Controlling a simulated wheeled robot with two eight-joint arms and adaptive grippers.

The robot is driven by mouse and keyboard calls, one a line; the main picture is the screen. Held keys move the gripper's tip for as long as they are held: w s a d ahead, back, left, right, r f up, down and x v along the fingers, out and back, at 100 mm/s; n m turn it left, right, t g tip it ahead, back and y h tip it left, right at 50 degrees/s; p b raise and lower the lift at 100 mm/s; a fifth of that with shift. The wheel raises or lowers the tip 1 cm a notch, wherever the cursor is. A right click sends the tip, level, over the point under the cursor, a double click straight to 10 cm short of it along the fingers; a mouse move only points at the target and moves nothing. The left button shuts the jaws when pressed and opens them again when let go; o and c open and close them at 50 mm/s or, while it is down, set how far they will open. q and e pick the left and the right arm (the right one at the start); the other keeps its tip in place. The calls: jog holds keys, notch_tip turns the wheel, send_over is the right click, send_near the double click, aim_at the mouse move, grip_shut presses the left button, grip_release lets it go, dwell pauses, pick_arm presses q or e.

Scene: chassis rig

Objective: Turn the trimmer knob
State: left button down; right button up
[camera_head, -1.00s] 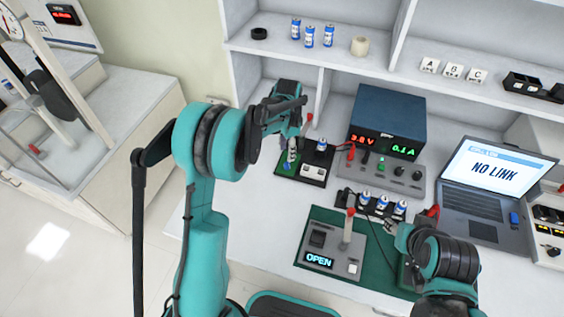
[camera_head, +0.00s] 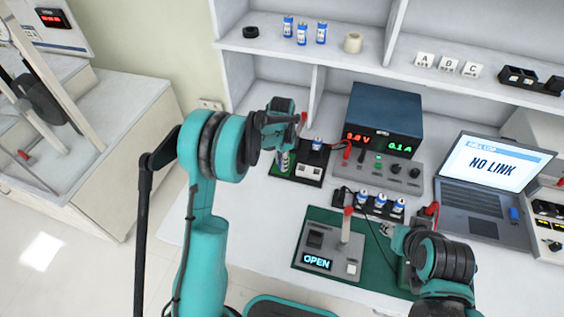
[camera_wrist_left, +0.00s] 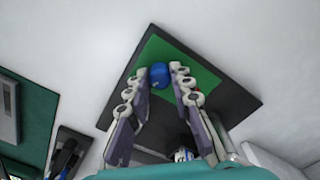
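The trimmer knob (camera_wrist_left: 159,75) is a small round blue cap on a green board (camera_wrist_left: 197,68) with a dark base, seen in the left wrist view. My left gripper (camera_wrist_left: 160,72) points down at the board, one fingertip on each side of the knob. Both tips appear to touch it, so the gripper looks shut on it. In the head view the left gripper (camera_head: 283,160) is over the board's left end and hides the knob. My right gripper (camera_head: 387,231) is low at the right, by the green mat; its fingers are too small to read.
A blue power supply (camera_head: 385,120) stands behind the board. A panel with a red-tipped lever (camera_head: 347,225) and an "OPEN" display lies on a green mat (camera_head: 377,262). A laptop (camera_head: 485,185) reads "NO LINK". A holder of blue cells (camera_head: 380,203) stands between.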

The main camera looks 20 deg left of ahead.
pick_arm(q)
jog(key=shift+n, duration=1.2)
jog(key=c, duration=1.3)
grip_release()
notch_tip(320, 180, up, 12)
jog(key=shift+f, duration=0.1)
